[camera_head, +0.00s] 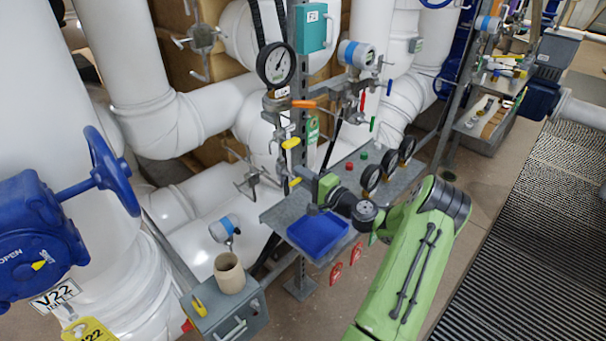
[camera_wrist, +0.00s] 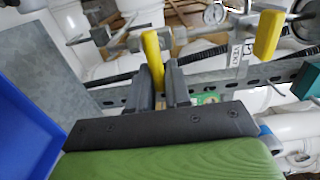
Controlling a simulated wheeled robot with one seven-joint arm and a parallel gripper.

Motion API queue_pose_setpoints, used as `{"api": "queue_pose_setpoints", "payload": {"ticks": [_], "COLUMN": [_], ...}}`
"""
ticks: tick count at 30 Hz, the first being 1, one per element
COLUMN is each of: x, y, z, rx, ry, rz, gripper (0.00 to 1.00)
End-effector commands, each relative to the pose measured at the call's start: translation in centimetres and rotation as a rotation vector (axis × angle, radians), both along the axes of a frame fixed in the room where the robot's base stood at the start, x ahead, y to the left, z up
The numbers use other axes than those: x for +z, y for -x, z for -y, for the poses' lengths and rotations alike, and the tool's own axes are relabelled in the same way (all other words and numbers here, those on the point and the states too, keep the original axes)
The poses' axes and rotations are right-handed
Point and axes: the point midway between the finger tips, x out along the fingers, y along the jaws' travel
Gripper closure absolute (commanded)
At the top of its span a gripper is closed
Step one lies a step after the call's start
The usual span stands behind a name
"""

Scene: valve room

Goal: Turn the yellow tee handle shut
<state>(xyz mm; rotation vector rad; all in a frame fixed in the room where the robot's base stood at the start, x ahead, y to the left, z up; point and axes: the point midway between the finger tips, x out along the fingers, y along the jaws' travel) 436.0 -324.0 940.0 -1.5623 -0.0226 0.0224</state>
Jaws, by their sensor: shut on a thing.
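Two yellow handles show on the valve pipework in the middle of the head view. The lower yellow handle (camera_head: 295,182) is at the tip of my gripper (camera_head: 307,182). In the wrist view my gripper (camera_wrist: 162,88) is shut on this yellow handle (camera_wrist: 152,55), with a dark finger on each side of it. Its far end sticks out beyond the fingers, and its gripped part is partly hidden. The upper yellow handle (camera_head: 291,143) is apart from my gripper; a second yellow handle also shows at the right of the wrist view (camera_wrist: 268,35).
A blue tray (camera_head: 318,234) lies just below my gripper. A grey panel with several gauges (camera_head: 370,178) is close to its right. A round gauge (camera_head: 276,65) and an orange handle (camera_head: 303,104) are above. A blue handwheel (camera_head: 110,172) stands at the left. The grating (camera_head: 520,230) is clear.

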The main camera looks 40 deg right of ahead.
Motion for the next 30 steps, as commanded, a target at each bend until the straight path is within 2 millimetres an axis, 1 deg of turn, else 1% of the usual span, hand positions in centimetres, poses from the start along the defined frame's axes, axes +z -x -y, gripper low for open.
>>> {"api": "queue_pose_setpoints", "payload": {"ticks": [12,13,15,17,26,29,30], "x": [-0.2,-0.2,-0.2,-0.2,-0.1,-0.1,-0.1], "y": [0.1,0.1,0.1,0.0,0.3,1.7,2.7], "z": [0.1,0.1,0.1,0.0,0.1,0.2,0.3], "rx": [-0.002,-0.002,-0.002,-0.001,-0.002,-0.003,-0.006], "ry": [-0.008,-0.008,-0.008,-0.008,-0.007,-0.009,-0.009], "rz": [-0.004,-0.004,-0.003,-0.003,-0.002,-0.003,-0.004], "gripper": [1.00,0.81,0.70,0.61,0.61,0.61,0.61]}}
